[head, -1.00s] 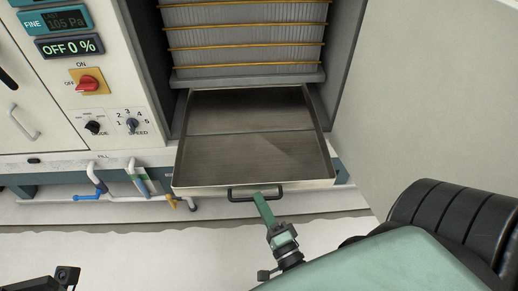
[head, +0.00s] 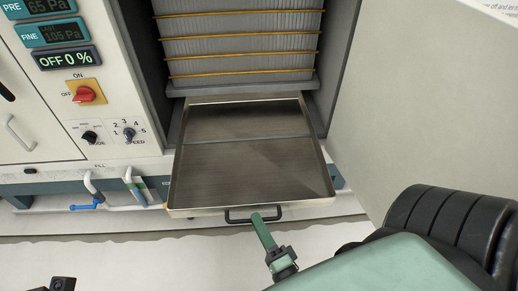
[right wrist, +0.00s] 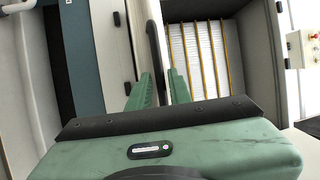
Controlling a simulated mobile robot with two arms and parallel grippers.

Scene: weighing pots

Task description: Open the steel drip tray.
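The steel drip tray (head: 245,165) is a shallow, brown-grey pan. It sticks well out of the bottom of the cabinet bay, below the filter stack, and it looks empty. Its black bar handle (head: 238,220) is on the front wall. My right gripper (head: 257,217) is at the right part of this handle. In the right wrist view its green fingers (right wrist: 160,80) stand on both sides of the dark handle (right wrist: 154,50), closed on it. The exact contact is partly hidden.
An open pale door (head: 425,110) stands to the right of the tray. A control panel with a red switch (head: 86,95) is on the left. Pipes with a blue valve (head: 88,205) run low at left. The floor in front of the tray is clear.

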